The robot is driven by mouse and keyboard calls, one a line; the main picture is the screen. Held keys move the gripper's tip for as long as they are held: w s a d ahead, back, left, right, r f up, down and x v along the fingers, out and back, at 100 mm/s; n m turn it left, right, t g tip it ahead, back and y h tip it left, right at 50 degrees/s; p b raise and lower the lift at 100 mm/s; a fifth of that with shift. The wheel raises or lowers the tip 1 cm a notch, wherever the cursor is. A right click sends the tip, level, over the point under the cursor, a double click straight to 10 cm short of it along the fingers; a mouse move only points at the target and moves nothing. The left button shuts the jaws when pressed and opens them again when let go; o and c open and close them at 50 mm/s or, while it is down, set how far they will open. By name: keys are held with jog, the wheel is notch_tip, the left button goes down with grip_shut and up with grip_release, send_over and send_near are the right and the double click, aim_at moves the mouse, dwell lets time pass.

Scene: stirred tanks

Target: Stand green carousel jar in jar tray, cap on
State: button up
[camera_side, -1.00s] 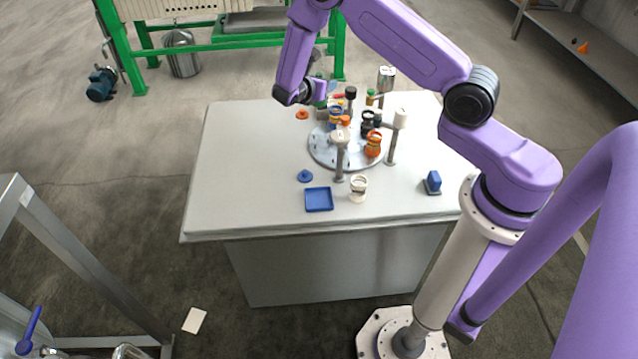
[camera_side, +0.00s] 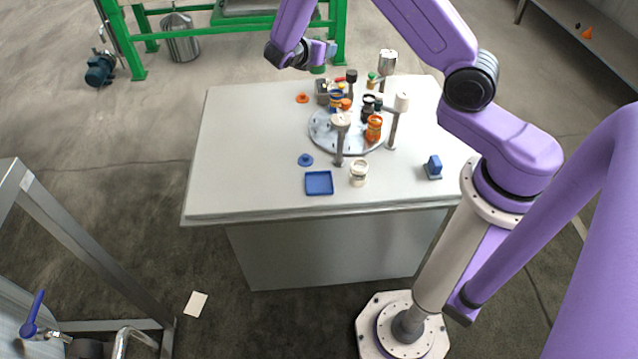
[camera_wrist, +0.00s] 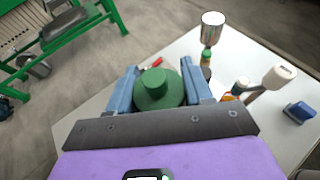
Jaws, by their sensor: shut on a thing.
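My gripper (camera_side: 320,62) is raised above the back edge of the table, shut on a green knobbed cap (camera_wrist: 158,90). The cap also shows just under the fingers in the side view (camera_side: 318,69). In the wrist view it sits between the two blue-grey fingers. I cannot tell whether a jar hangs below it. The round grey carousel (camera_side: 322,140) stands on the table, in front of and below my gripper, with orange (camera_side: 374,128), black (camera_side: 368,108) and blue (camera_side: 336,100) jars on it. A shallow blue tray (camera_side: 319,183) lies empty near the table front.
An open cream jar (camera_side: 359,172) stands right of the blue tray. A blue cap (camera_side: 305,160) and an orange cap (camera_side: 303,98) lie on the table. Posts (camera_side: 393,125) rise around the carousel. A blue block (camera_side: 433,167) sits at right. The table's left side is clear.

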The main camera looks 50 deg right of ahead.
jog(key=s+a+f, duration=0.1)
jog(key=s+a, duration=1.2)
jog(key=s, duration=0.5)
jog(key=s+r, duration=0.2)
jog(key=s, duration=0.6)
send_over(322, 180)
jog(key=shift+m+g, duration=0.3)
notch_tip(322, 180, down, 21)
jog(key=shift+f, duration=0.15)
jog(key=shift+a+f, duration=0.1)
jog(key=shift+f, duration=1.4)
jog(key=shift+f, duration=0.1)
